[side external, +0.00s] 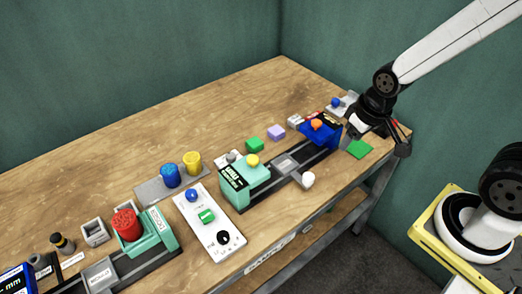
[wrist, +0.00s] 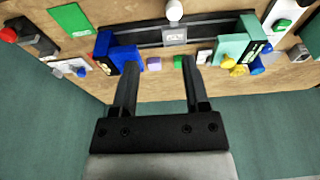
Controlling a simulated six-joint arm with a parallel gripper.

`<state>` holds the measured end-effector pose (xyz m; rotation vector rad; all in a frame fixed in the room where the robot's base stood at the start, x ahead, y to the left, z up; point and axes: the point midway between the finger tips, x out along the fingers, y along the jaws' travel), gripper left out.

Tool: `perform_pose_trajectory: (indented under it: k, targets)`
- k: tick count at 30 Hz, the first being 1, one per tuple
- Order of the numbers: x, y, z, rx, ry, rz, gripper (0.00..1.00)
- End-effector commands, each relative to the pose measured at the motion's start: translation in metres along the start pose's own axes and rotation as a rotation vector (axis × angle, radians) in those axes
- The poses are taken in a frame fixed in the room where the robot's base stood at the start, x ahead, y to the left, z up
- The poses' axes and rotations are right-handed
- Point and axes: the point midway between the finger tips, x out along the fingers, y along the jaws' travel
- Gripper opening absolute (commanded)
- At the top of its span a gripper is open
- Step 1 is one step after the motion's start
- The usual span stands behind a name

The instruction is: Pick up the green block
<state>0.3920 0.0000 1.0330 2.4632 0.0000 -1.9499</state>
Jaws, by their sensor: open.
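The small green block (side external: 253,143) sits on the wooden table beside a purple block (side external: 275,132), near the middle of the table. In the wrist view the green block (wrist: 178,62) shows between the finger lines, close to the right finger, with the purple block (wrist: 154,63) to its left. My gripper (wrist: 160,64) is open, with nothing between its fingers. In the side external view it hangs over the table's right end, well apart from the green block. Its fingers are hard to make out there.
A flat green square (side external: 360,149) lies near the right end. A press with a blue part (side external: 321,134) and a teal part (side external: 245,180) stands in front of the blocks. Bare table lies behind the blocks.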

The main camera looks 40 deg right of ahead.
Motion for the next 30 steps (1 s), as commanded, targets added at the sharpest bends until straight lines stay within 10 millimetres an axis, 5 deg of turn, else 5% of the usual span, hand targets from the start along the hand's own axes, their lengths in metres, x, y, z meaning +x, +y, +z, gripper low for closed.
perform_pose_trajectory:
  k: [2,6,19,30]
  targets:
    - [0.000,0.000,0.000,0.000,0.000,0.000,0.59]
    - [0.000,0.000,0.000,0.000,0.000,0.000,1.00]
    - [0.003,-0.001,-0.010,-0.001,-0.001,-0.004,1.00]
    - [0.031,-0.006,-0.080,-0.005,-0.004,-0.031,1.00]
